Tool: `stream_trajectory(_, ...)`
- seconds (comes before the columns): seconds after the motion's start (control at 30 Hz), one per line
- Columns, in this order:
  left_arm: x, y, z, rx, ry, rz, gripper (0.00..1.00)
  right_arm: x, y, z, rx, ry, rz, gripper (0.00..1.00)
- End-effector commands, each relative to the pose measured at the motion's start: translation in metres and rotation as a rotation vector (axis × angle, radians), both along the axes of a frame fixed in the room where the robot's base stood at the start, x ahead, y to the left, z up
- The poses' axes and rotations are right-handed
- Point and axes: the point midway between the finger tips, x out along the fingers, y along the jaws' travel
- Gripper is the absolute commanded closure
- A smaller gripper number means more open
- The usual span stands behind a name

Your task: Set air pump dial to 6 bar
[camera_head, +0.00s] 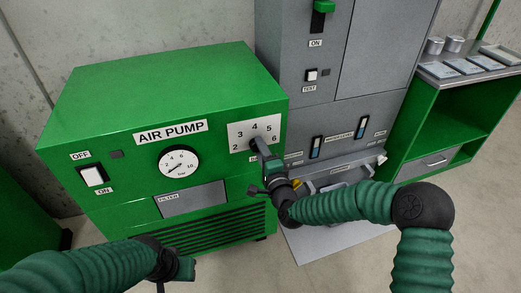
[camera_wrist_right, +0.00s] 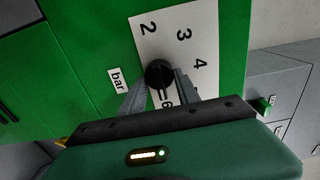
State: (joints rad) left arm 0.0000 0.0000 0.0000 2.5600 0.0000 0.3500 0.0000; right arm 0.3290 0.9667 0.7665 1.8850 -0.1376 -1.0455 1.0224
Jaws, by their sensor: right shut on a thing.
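The green air pump (camera_head: 165,95) carries a white dial plate (camera_head: 240,130) numbered 2 to 6 at its upper right. My right gripper (camera_head: 262,148) reaches this plate from the lower right and hides part of the dial. In the right wrist view, the black dial knob (camera_wrist_right: 158,72) sits between the two grey fingers of my right gripper (camera_wrist_right: 160,85), which are shut on it. There 2, 3, 4 and part of the 6 show; which number the knob points to is unclear. My left gripper (camera_head: 178,268) hangs low in front of the pump, away from the dial.
The pump front also has a round gauge (camera_head: 178,163), an OFF/ON switch (camera_head: 93,176) and a filter panel (camera_head: 192,200). A grey cabinet (camera_head: 355,90) stands right of the pump. A green shelf (camera_head: 440,110) with items on top is farther right.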

Motion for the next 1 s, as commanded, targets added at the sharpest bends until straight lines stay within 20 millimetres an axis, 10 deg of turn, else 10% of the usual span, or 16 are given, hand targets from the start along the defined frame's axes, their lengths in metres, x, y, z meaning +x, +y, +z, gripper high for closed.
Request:
stream_trajectory(0.5, 0.0, 0.0, -0.0003, 0.0, 0.0, 0.0, 0.64, -0.0017, -0.0007, -0.008, 0.018, 0.024, 0.001, 1.0)
stream_trajectory(0.53, 0.0, 0.0, -0.0003, 0.0, 0.0, 0.0, 0.64, -0.0016, -0.0008, -0.008, 0.018, 0.024, 0.001, 0.59)
stream_trajectory(0.67, -0.0001, 0.0, -0.0002, 0.0, 0.0, 0.0, 0.64, -0.0012, -0.0008, -0.0065, 0.017, 0.019, 0.0, 0.42)
stream_trajectory(1.0, 0.0, 0.0, 0.0012, 0.0, 0.0, 0.0, 0.64, -0.0031, -0.0012, -0.0021, 0.018, 0.012, 0.0, 0.41)
